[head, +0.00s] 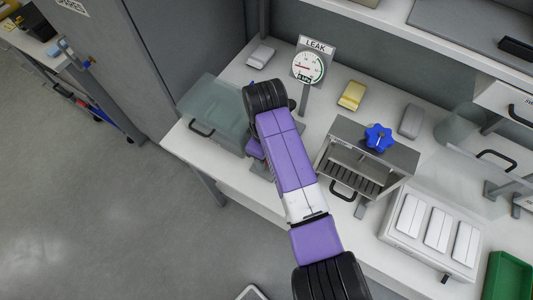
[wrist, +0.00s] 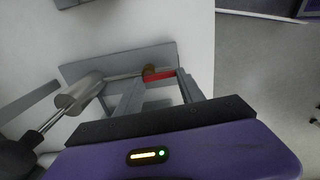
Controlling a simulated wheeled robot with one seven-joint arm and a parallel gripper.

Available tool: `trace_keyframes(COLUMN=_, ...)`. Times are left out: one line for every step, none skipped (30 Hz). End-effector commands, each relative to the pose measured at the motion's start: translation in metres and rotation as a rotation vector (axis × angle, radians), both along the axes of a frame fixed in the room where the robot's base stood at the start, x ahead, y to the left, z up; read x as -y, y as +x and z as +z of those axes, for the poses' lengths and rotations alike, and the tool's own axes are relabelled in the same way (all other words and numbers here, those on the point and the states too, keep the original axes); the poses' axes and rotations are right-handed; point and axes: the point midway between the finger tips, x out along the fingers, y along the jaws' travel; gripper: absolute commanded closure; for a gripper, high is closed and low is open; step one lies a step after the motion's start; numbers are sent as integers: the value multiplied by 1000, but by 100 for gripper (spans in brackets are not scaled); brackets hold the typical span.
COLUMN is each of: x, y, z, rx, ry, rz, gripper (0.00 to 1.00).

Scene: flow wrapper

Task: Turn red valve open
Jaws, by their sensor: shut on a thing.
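The red valve's handle (wrist: 161,75) is a short red bar in the wrist view, beside a small brass-coloured fitting (wrist: 148,70). My gripper (wrist: 158,84) has its two grey fingers at the red handle, one on each side, and is shut on it. A metal rod and a grey cylinder (wrist: 79,97) lie to the left of the fingers. In the head view my purple arm covers the valve, and the fingers are hidden there. I cannot tell the handle's exact turn angle.
A round gauge (head: 308,68) marked LEAK stands behind my arm. A clear box (head: 212,112) is to the left. A grey open-fronted unit with a blue knob (head: 378,138) stands close on the right. A white case with white packs (head: 436,226) is farther right. Floor at left is free.

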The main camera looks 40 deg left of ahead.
Motion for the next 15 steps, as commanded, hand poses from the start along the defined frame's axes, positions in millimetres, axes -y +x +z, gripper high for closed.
trace_keyframes(x=0, y=1, z=1, rx=1, ry=0, rz=-17, gripper=95)
trace_keyframes(x=-1, y=1, z=1, rx=1, ry=0, rz=-26, gripper=95)
trace_keyframes(x=-1, y=1, z=1, rx=1, ry=1, rz=-36, gripper=95)
trace_keyframes(x=-1, y=1, z=1, rx=1, ry=1, rz=-43, gripper=95)
trace_keyframes(x=-1, y=1, z=1, rx=1, ry=1, rz=-49, gripper=95)
trace_keyframes(x=-1, y=1, z=1, rx=2, ry=2, rz=-55, gripper=95)
trace_keyframes(x=-1, y=1, z=1, rx=2, ry=2, rz=-59, gripper=95)
trace_keyframes(x=-1, y=1, z=1, rx=2, ry=2, rz=-62, gripper=95)
trace_keyframes(x=-1, y=1, z=1, rx=2, ry=2, rz=-64, gripper=95)
trace_keyframes(x=-1, y=1, z=1, rx=2, ry=2, rz=-66, gripper=95)
trace_keyframes(x=-1, y=1, z=1, rx=2, ry=2, rz=-67, gripper=95)
trace_keyframes(x=-1, y=1, z=1, rx=2, ry=2, rz=-68, gripper=95)
trace_keyframes(x=-1, y=1, z=1, rx=2, ry=2, rz=-68, gripper=95)
trace_keyframes(x=-1, y=1, z=1, rx=2, ry=2, rz=-69, gripper=95)
trace_keyframes(x=-1, y=1, z=1, rx=2, ry=2, rz=-69, gripper=95)
